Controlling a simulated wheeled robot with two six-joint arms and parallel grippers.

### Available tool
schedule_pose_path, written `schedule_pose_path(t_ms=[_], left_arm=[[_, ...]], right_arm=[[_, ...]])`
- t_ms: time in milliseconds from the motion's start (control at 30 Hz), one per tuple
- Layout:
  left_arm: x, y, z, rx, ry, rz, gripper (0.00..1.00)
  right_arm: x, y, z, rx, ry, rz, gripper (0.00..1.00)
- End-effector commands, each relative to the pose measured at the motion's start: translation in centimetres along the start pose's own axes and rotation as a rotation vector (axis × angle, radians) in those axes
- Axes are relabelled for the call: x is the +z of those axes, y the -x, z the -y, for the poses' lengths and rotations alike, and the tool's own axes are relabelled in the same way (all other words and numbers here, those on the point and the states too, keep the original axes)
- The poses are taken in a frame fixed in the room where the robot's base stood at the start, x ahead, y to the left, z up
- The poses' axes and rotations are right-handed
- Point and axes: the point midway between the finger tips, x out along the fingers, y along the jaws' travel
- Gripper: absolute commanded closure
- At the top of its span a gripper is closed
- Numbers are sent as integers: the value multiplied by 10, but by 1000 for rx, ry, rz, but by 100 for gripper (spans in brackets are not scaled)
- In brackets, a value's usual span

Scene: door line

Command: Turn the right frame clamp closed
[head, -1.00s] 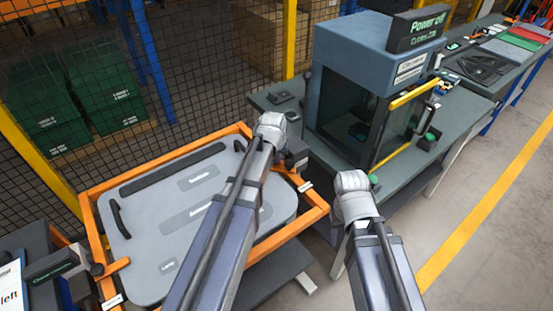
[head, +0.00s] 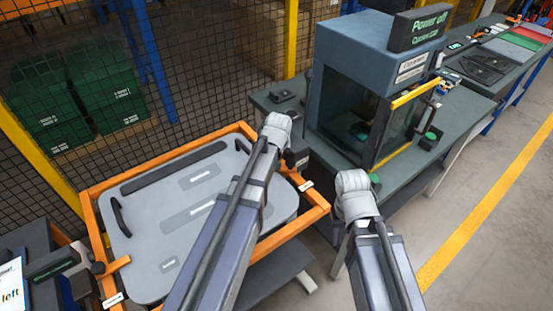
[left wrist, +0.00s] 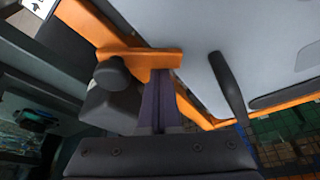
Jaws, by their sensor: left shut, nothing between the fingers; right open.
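The right frame clamp shows in the left wrist view as an orange bar (left wrist: 150,57) with a black round knob (left wrist: 113,75). The bar's free end reaches to about the edge of the grey panel (left wrist: 205,30). My left gripper (left wrist: 158,100) is shut and empty, its fingertips close beside the bar; I cannot tell whether they touch it. In the head view my left arm hides much of this corner. My right gripper (head: 357,186) is open in front of the bench, and its wrist hides most of its jaws.
The panel lies in an orange frame (head: 85,210) with another orange clamp (head: 116,264) at its left. A blue-grey machine (head: 350,42) marked "Power off" stands on a bench (head: 447,152) at right. A mesh fence runs behind. The floor (head: 500,240) at right is clear.

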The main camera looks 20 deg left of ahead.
Motion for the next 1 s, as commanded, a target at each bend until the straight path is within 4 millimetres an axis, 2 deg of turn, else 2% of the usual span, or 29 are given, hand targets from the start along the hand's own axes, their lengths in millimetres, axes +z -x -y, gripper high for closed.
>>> schedule_pose_path(t_ms=[433, 1000], left_arm=[[16, 6, 3, -104, 297, 0, 100], [27, 9, 3, -101, 290, 0, 100]], right_arm=[[0, 0, 0, 0, 0, 0, 50], [0, 0, 0, 0, 0, 0, 50]])
